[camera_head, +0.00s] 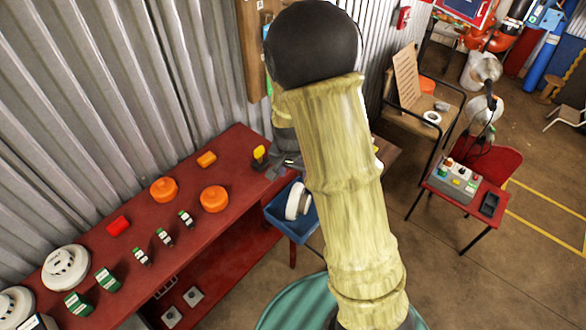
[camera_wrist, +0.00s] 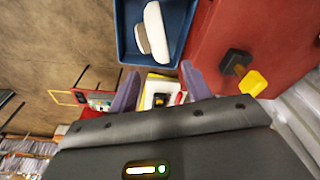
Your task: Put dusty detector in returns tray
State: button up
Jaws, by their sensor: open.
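A blue tray (camera_head: 282,226) hangs at the right end of the red bench. A white round detector (camera_head: 298,201) stands tilted, nearly on edge, inside it. The wrist view also shows the tray (camera_wrist: 126,28) with the detector (camera_wrist: 156,32), its greyish base facing left. I cannot tell whether it is dusty. My gripper (camera_wrist: 160,74) is open and empty, its purple fingers apart near the tray's edge and clear of the detector. In the head view my arm hides most of the gripper. Two other white detectors (camera_head: 66,268) (camera_head: 15,306) sit at the bench's left end.
The red bench (camera_head: 130,255) holds orange caps (camera_head: 214,199), a red block (camera_head: 118,226) and green-white items (camera_head: 108,280). A black-and-yellow item (camera_head: 260,156) stands near the tray. A small red table (camera_head: 475,205) with a grey box stands right. Corrugated wall backs the bench.

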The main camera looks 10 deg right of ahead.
jog(key=r, duration=0.2)
jog(key=shift+s+a+r, duration=0.1)
jog(key=shift+s+r, duration=0.2)
dwell(0.3)
jog(key=s+d+r+n, duration=0.1)
jog(key=s+r+n, duration=0.2)
jog(key=s, duration=0.4)
jog(key=s+d+r+n+t+y, duration=0.1)
jog(key=s+r+n, duration=0.2)
jog(key=s, duration=0.3)
jog(key=shift+s, duration=0.35)
jog(key=shift+w+r, duration=0.1)
jog(key=shift+c, duration=0.2)
dwell(2.8)
